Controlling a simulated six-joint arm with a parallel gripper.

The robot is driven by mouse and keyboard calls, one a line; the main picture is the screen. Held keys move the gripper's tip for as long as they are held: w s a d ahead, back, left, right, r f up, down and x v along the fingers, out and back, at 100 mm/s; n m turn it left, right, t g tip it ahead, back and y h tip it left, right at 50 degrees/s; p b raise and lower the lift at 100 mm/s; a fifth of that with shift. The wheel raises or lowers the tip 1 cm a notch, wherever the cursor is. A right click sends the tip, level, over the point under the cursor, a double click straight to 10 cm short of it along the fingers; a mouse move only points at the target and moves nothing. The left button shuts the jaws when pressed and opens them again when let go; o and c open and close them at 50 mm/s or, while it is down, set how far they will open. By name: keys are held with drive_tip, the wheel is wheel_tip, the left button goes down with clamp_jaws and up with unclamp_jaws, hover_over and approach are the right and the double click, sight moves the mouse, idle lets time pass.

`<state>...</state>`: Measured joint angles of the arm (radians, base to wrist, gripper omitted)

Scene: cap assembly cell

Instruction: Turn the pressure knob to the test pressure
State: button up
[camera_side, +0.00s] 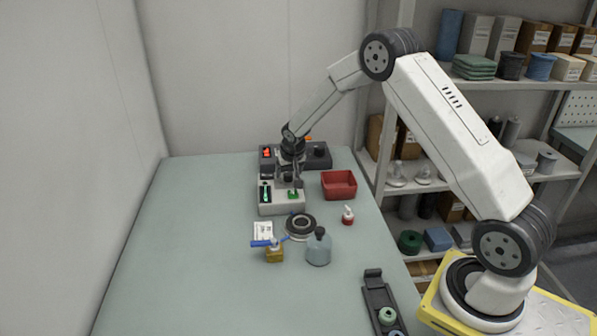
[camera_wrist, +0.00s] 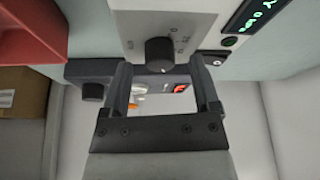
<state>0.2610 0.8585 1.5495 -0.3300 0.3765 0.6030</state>
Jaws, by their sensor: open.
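The pressure knob (camera_wrist: 160,53) is a dark round knob with a pale index mark, on a light panel with scale marks around it. It shows at the upper middle of the wrist view. My gripper (camera_wrist: 160,68) is open; its two fingers are apart, with the knob lying between the fingertips in the picture. I cannot tell whether they touch it. A lit green display (camera_wrist: 258,14) and a green button (camera_wrist: 229,41) sit right of the knob. In the side view my gripper (camera_side: 290,176) is low over the light grey unit (camera_side: 281,208), and the knob cannot be made out.
A dark grey box (camera_side: 318,156) stands behind the unit. A red bin (camera_side: 339,186) is to its right. The left tabletop is clear.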

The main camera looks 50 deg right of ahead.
drive_tip(key=v, duration=0.6)
drive_tip(key=shift+r, duration=0.35)
drive_tip(key=shift+s+a, duration=0.15)
drive_tip(key=shift+s, duration=0.05)
drive_tip(key=s+a+n+y, duration=0.1)
drive_tip(key=s+a+n, duration=0.1)
drive_tip(key=s+a, duration=0.3)
drive_tip(key=s+a+r+n, duration=0.1)
drive_tip(key=s+a, duration=0.4)
drive_tip(key=s, duration=0.6)
drive_tip(key=s+a+r+n+g+y, duration=0.1)
drive_tip(key=s+a+n, duration=0.2)
drive_tip(key=s+a, duration=0.2)
drive_tip(key=s, duration=0.3)
drive_tip(key=shift+s+r+n+y, duration=0.25)
drive_tip(key=shift+n+y, duration=0.05)
